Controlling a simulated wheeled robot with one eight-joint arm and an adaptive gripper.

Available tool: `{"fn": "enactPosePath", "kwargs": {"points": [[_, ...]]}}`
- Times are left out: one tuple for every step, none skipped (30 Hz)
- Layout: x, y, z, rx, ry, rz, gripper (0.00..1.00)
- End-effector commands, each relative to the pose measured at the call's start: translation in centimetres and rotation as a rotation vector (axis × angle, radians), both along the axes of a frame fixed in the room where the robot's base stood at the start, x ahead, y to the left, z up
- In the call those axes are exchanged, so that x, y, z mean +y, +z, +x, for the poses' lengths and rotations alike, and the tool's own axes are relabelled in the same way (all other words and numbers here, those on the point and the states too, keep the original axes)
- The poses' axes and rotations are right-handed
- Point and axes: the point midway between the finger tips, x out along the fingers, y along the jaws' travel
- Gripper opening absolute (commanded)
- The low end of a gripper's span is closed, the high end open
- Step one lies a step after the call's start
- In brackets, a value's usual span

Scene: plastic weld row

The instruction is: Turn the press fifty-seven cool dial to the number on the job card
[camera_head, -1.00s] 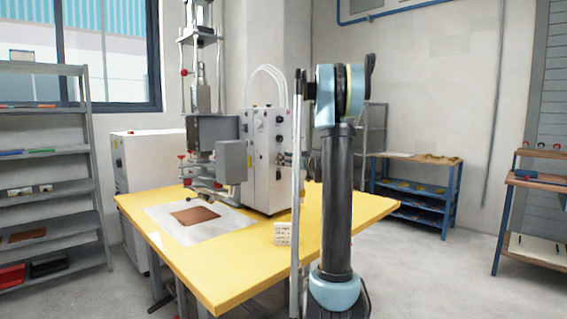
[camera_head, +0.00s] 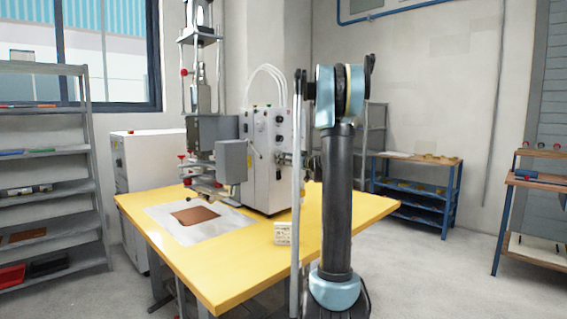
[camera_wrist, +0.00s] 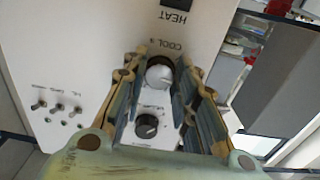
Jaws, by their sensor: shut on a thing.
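The cool dial (camera_wrist: 159,72) is a round knob with a pale face and dark rim, just below the COOL lettering in the wrist view. My gripper (camera_wrist: 161,66) is shut on it, one finger on each side. The dial's number marks are too blurred or covered to read. The press (camera_head: 268,165) has a pale grey control box on the yellow table in the head view. A small white card (camera_head: 283,233), likely the job card, stands at the table's front; its writing is too small to read. My arm hides part of the box's right side.
A second, dark knob (camera_wrist: 147,126) sits close below the cool dial, between my fingers. Small toggle switches (camera_wrist: 57,108) are to the left on the panel. The yellow table (camera_head: 225,265) is mostly bare around the card. A brown sheet (camera_head: 195,215) lies under the press.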

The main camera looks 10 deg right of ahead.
Motion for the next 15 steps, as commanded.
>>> {"fn": "enactPosePath", "kwargs": {"points": [[-0.10,0.01,0.05,0.012,-0.002,0.017,0.03],[-0.10,0.01,0.05,0.021,-0.002,0.029,0.03],[-0.09,0.01,0.06,0.035,-0.002,0.048,0.03],[-0.11,0.01,0.05,0.047,-0.003,0.065,0.03],[-0.11,0.01,0.05,0.059,-0.003,0.082,0.03],[-0.11,0.01,0.05,0.078,-0.003,0.107,0.03],[-0.11,0.01,0.05,0.092,-0.003,0.127,0.03],[-0.11,0.01,0.05,0.108,-0.003,0.148,0.03],[-0.12,0.02,0.06,0.128,-0.003,0.176,0.03],[-0.12,0.02,0.06,0.145,-0.003,0.199,0.03],[-0.12,0.02,0.06,0.162,-0.003,0.222,0.03],[-0.12,0.02,0.06,0.184,-0.003,0.254,0.03],[-0.13,0.02,0.07,0.201,-0.004,0.277,0.03],[-0.13,0.02,0.07,0.217,-0.004,0.300,0.03],[-0.13,0.03,0.07,0.239,-0.004,0.330,0.03]]}}
